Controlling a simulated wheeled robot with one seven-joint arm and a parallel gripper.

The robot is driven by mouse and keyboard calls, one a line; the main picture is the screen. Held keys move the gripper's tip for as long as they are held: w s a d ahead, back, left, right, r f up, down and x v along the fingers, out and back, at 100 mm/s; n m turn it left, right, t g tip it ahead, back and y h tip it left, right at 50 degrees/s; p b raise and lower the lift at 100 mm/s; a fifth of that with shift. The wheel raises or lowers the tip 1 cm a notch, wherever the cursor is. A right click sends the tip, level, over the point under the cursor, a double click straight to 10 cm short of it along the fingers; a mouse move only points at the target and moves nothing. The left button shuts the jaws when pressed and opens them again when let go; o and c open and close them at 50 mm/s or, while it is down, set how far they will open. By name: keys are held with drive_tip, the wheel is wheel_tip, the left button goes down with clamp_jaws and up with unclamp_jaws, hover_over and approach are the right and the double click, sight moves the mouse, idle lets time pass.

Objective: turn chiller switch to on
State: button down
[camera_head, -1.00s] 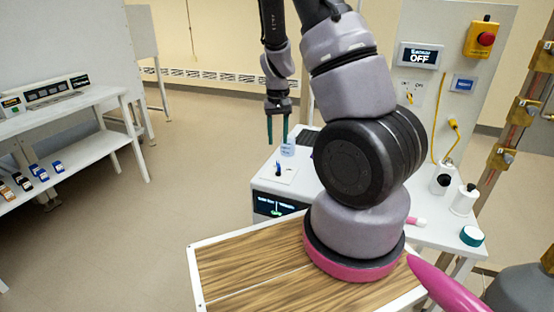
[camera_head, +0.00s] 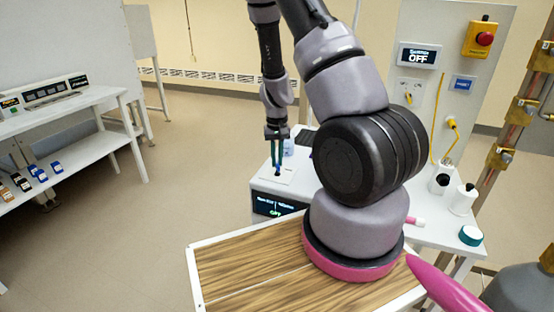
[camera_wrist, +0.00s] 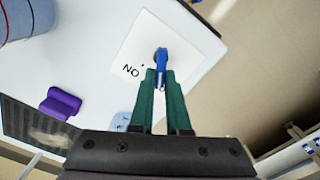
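The chiller (camera_head: 262,187) is a white box below my gripper, with a dark display (camera_head: 268,207) on its front whose small text I cannot read fully. On its top is a white switch plate (camera_wrist: 138,52) with a blue switch lever (camera_wrist: 162,54). Letters of an ON label (camera_wrist: 131,70) appear turned round beside the lever. My gripper (camera_head: 278,170) points down over the plate. In the wrist view its green fingers (camera_wrist: 161,78) are close together, with the lever between their tips. The fingers partly hide the lever's lower part.
A panel with a display reading OFF (camera_head: 418,55) and a red button (camera_head: 485,39) stands at the right. White bottles (camera_head: 462,199) are on the bench. A purple object (camera_wrist: 60,103) lies near the plate. A bench (camera_head: 90,105) with small bottles is at the left; the floor between is clear.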

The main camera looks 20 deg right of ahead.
drive_tip(key=shift+m, duration=0.4)
drive_tip(key=shift+s+d+m, duration=0.1)
drive_tip(key=shift+d+m, duration=0.05)
drive_tip(key=shift+m, duration=1.05)
drive_tip(key=shift+d+m, duration=0.1)
drive_tip(key=shift+m, duration=1.1)
drive_tip(key=c, duration=0.9)
unclamp_jaws()
drive_tip(key=shift+r, duration=0.1)
wheel_tip(320, 180, up, 11)
drive_tip(key=shift+f, duration=0.2)
